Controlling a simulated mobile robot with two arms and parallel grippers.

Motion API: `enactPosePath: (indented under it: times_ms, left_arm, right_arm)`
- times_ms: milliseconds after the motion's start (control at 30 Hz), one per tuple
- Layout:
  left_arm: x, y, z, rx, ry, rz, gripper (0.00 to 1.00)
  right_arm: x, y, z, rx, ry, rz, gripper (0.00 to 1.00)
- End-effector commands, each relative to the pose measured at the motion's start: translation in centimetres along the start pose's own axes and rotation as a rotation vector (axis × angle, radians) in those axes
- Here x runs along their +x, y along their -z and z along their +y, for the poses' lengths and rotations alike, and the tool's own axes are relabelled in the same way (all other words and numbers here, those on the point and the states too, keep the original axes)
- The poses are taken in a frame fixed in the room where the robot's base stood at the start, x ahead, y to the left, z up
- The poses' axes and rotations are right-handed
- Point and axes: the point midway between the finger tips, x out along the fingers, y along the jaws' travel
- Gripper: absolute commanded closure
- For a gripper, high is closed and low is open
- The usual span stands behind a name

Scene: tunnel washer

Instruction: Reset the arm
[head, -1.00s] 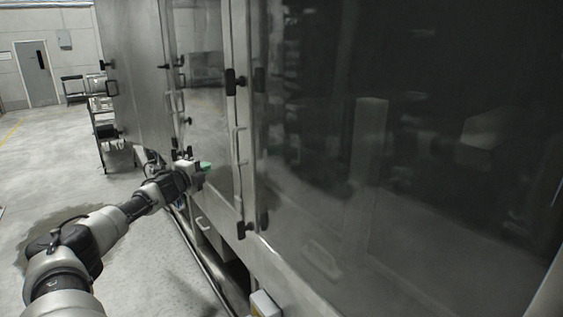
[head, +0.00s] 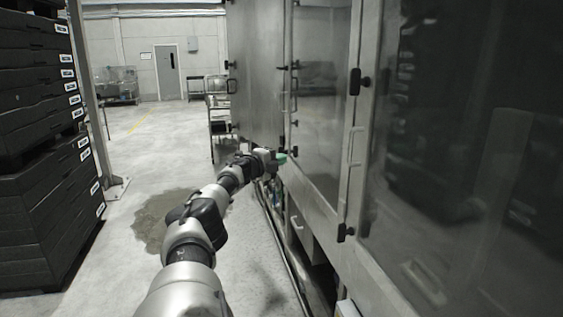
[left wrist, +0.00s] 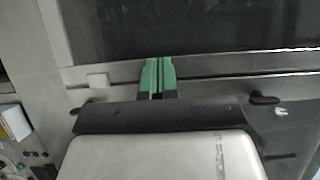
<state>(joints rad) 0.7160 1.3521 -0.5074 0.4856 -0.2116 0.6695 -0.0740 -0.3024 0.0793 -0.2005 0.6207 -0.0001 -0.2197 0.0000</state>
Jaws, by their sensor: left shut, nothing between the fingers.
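My left arm reaches forward from the bottom of the head view, beside the tunnel washer (head: 335,160). My left gripper (head: 281,158) is small at the arm's far end, close to the washer's front. In the left wrist view the two green fingers of my left gripper (left wrist: 158,70) are side by side, shut, with nothing held. They point at a metal edge below a dark window (left wrist: 190,28). I cannot tell whether they touch it. My right gripper is not in view.
Stacked black crates (head: 35,150) stand at the left. A wet patch (head: 160,222) lies on the floor by my arm. A wheeled rack (head: 218,110) and a grey door (head: 168,73) are farther back. The washer has hinged doors with handles (head: 356,146). Open floor lies between.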

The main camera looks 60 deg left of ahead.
Motion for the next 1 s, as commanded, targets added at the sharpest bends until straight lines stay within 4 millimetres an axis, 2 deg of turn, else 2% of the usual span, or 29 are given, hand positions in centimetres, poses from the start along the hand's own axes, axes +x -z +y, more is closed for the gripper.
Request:
enactPosePath:
  times_ms: [333, 467, 567, 733, 867, 900, 967, 1000]
  left_arm:
    - [0.0, -0.1, 0.2, -0.002, -0.004, 0.001, 1.00]
    - [0.9, 1.1, 2.7, -0.028, -0.029, 0.005, 1.00]
    - [2.3, 3.3, 7.6, -0.080, -0.079, 0.005, 1.00]
    - [3.2, 8.6, 19.4, -0.204, -0.204, -0.017, 1.00]
    - [2.0, 12.7, 28.5, -0.299, -0.310, -0.055, 1.00]
    - [1.2, 14.0, 31.2, -0.326, -0.344, -0.068, 1.00]
    - [-0.1, 15.9, 35.2, -0.368, -0.395, -0.090, 1.00]
    - [-1.2, 17.2, 37.8, -0.395, -0.430, -0.107, 1.00]
  right_arm:
    - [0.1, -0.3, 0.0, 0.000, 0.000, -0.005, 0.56]
    - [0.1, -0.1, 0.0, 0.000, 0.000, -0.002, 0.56]
    - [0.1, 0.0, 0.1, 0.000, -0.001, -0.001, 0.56]
    - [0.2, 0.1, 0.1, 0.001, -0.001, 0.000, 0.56]
    - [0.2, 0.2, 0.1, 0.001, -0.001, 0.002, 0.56]
    - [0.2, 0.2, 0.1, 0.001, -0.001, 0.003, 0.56]
    - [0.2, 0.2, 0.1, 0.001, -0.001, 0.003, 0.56]
    - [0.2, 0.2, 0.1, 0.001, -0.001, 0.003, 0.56]
